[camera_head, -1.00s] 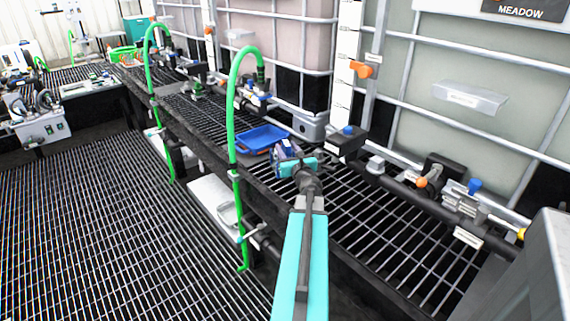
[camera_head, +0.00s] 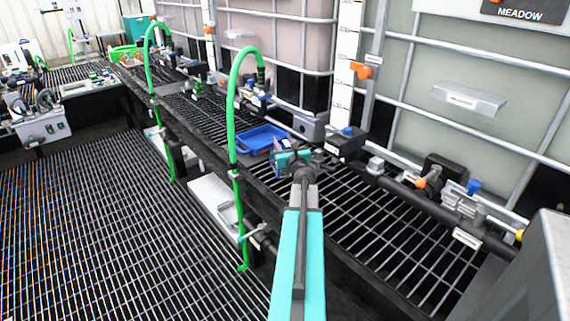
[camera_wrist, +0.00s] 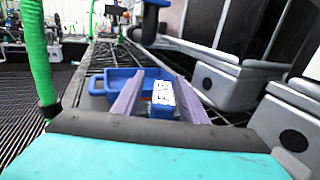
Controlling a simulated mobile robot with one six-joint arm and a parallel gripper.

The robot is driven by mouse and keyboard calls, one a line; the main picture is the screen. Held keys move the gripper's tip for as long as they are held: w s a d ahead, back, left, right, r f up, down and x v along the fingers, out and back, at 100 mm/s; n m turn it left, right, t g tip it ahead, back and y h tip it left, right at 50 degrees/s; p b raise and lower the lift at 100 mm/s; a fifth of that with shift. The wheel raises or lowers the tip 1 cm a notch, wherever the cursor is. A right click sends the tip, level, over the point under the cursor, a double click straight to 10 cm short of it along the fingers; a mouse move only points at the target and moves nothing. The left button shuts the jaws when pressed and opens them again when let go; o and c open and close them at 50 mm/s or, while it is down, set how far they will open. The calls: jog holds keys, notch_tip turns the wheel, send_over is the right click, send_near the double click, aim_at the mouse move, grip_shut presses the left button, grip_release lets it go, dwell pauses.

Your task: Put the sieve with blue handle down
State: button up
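My gripper (camera_wrist: 161,76) shows in the wrist view as two purple-grey fingers set apart. In the head view my gripper (camera_head: 279,148) is low over the grating shelf, just right of the blue tray (camera_head: 244,139). A blue block with a white printed label (camera_wrist: 163,99) shows between the fingers, with a gap visible on each side. I cannot tell whether it is the end of the sieve's blue handle. The blue tray (camera_wrist: 93,85) lies just beyond the fingers. No sieve mesh can be made out; it may be hidden by my gripper.
Green hoses (camera_head: 231,110) arch up at the shelf's left edge. Caged tanks (camera_head: 450,150) with valves and a dark pipe (camera_head: 430,205) line the right side. A white lower shelf (camera_head: 208,193) sits below. Bare grating (camera_head: 385,225) lies right of my arm.

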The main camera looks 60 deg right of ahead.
dwell(0.3)
grip_shut()
jog(key=shift+r, duration=0.2)
jog(key=shift+r, duration=0.65)
notch_tip(320, 180, up, 2)
jog(key=shift+r+p, duration=0.1)
jog(key=shift+p, duration=0.25)
jog(key=s+a+p, duration=0.1)
jog(key=s+a, duration=0.2)
jog(key=a, duration=0.4)
jog(key=shift+s+a+r+p, duration=0.15)
jog(key=shift+a+r+p, duration=0.2)
jog(key=shift+a+p, duration=0.05)
